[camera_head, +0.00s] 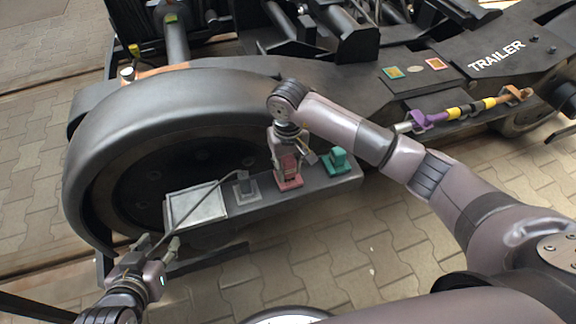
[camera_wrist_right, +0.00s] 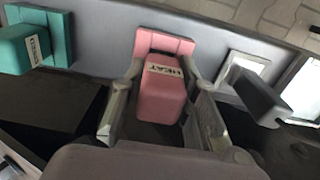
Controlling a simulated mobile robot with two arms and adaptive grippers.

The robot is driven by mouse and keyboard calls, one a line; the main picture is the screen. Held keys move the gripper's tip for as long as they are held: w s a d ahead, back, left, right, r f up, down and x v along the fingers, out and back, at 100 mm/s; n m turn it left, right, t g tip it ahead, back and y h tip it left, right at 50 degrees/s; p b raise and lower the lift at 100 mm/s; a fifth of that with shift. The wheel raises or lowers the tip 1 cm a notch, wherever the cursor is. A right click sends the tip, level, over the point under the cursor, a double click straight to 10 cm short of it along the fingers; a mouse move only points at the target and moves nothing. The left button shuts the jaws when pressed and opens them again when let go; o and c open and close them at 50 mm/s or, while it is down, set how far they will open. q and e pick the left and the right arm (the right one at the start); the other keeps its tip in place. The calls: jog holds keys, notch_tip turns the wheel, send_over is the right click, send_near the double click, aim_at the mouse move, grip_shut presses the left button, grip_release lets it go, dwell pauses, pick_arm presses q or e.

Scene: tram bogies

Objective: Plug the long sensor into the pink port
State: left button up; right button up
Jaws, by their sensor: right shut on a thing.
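A pink block (camera_wrist_right: 160,95) with a white label that seems to read HEAT stands at a pink square base in the right wrist view. My right gripper (camera_wrist_right: 162,72) is shut on it, one finger on each side. In the head view the pink block (camera_head: 289,172) is on the dark ledge, below my right gripper (camera_head: 290,150). A grey block (camera_head: 243,186) stands to its left and a teal block (camera_head: 337,160) to its right.
A pale square tray (camera_head: 197,206) sits at the ledge's left end. A purple, yellow and black bar (camera_head: 460,108) lies at right. The big wheel (camera_head: 125,180) stands behind the ledge.

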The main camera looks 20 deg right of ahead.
pick_arm(q)
jog(key=shift+w+d+r+t, duration=0.15)
jog(key=shift+w+r+t, duration=0.1)
jog(key=shift+w+t, duration=0.1)
dwell(0.7)
jog(key=shift+w+d+r+t, duration=0.15)
jog(key=shift+w+r+t, duration=0.1)
jog(key=shift+w+r, duration=0.15)
dwell(0.8)
pick_arm(e)
jog(key=shift+b, duration=0.3)
pick_arm(q)
jog(key=shift+w+d+r+t+h, duration=0.2)
jog(key=shift+w+r+t, duration=0.1)
jog(key=shift+r, duration=0.1)
jog(key=shift+w+d+r+t+h, duration=0.1)
jog(key=shift+w+r+t+h, duration=0.15)
jog(key=shift+r, duration=0.1)
jog(key=shift+w, duration=0.1)
